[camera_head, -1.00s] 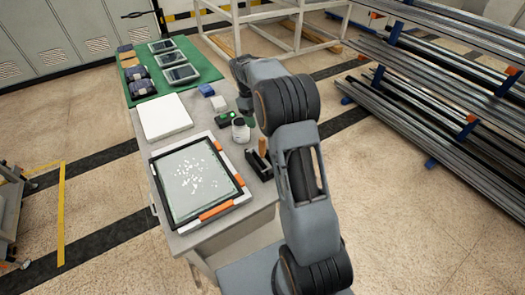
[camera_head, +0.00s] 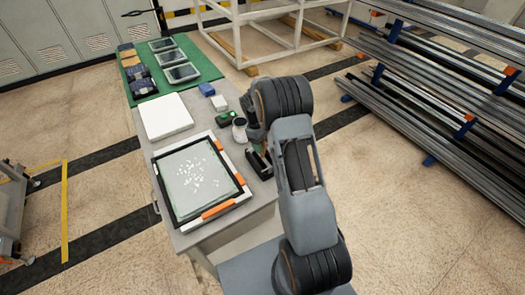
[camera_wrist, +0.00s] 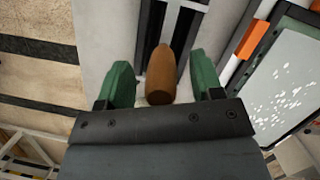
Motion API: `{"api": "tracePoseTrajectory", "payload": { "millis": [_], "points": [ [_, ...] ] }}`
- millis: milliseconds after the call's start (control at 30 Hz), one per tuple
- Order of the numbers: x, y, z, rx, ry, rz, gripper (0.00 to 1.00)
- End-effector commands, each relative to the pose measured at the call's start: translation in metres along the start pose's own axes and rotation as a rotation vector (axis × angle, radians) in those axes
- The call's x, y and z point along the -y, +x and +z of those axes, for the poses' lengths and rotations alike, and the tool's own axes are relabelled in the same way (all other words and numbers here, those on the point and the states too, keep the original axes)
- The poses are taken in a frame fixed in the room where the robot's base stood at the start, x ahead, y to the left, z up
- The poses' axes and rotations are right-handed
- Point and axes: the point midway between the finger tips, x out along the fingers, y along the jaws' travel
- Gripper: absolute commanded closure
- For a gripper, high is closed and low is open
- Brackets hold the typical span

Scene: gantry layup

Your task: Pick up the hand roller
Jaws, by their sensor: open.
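The hand roller (camera_wrist: 160,76) shows in the wrist view as a brown, rounded wooden handle pointing toward my wrist. Its far end runs toward a dark slotted holder (camera_wrist: 185,20), and I cannot make out the roller head. My gripper (camera_wrist: 163,84) is open, with one green finger on each side of the handle. Gaps show between the handle and both fingers. In the head view the black holder (camera_head: 259,166) stands at the right edge of the bench, and my arm hides the handle and most of my gripper.
A black-framed panel with white flecks and orange clips (camera_head: 166,200) lies left of the holder. A jar (camera_head: 239,132), a green item (camera_head: 228,117) and a white slab (camera_head: 166,117) are on the bench (camera_head: 190,240). Metal racks (camera_head: 440,110) stand at right.

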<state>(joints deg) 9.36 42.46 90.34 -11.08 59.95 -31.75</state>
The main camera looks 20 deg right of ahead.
Motion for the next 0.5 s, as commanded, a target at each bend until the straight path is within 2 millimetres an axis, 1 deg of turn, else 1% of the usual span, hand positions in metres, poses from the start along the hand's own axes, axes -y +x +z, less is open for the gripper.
{"api": "tracePoseTrajectory", "payload": {
  "millis": [100, 267, 367, 500],
  "points": [
    [0.0001, 0.0038, 0.0000, 0.000, 0.000, 0.000, 0.40],
    [0.0001, 0.0040, -0.0001, 0.000, 0.000, 0.000, 0.40],
    [0.0001, 0.0038, -0.0001, 0.000, 0.000, 0.000, 0.47],
    [0.0002, 0.0036, -0.0002, 0.000, 0.000, 0.000, 0.61]
  ]
}}
